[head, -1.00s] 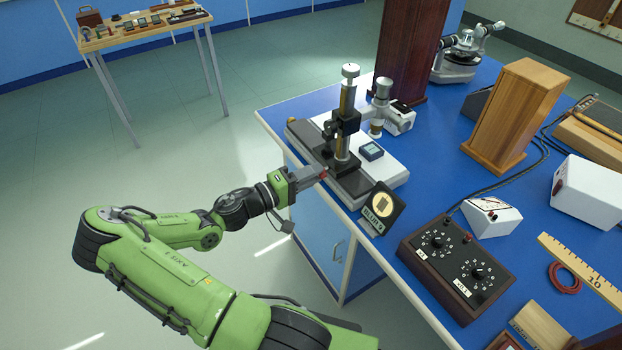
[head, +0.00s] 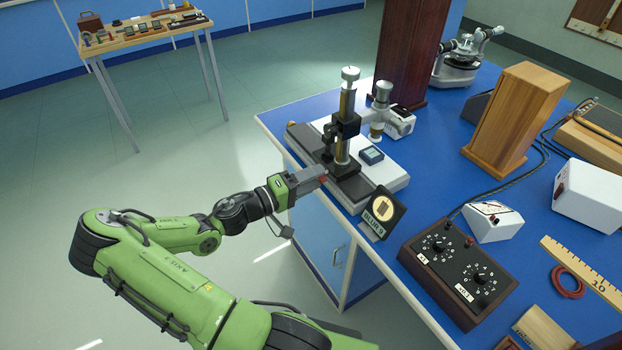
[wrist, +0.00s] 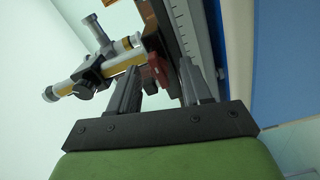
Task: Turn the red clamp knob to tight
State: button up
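The red clamp knob (head: 323,174) shows as a small red spot on the near side of the black-and-brass microscope stand (head: 343,130). My gripper (head: 318,176) is at the knob, level and pointing right at the bench edge, and hides part of it. In the wrist view the red knob (wrist: 157,70) lies between the two fingers of my gripper (wrist: 160,72), nearer the left finger. The fingers are apart, with a gap on the right finger's side. I cannot tell whether the left finger touches the knob.
A small framed display (head: 383,208) with a round lit picture stands close to the right of my gripper on the blue bench (head: 435,150). A dark box with two dials (head: 458,270) is further right. Open floor (head: 180,180) lies to the left.

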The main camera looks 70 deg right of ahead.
jog(key=p+v, duration=0.2)
jog(key=v, duration=1.4)
jog(key=shift+d, duration=0.1)
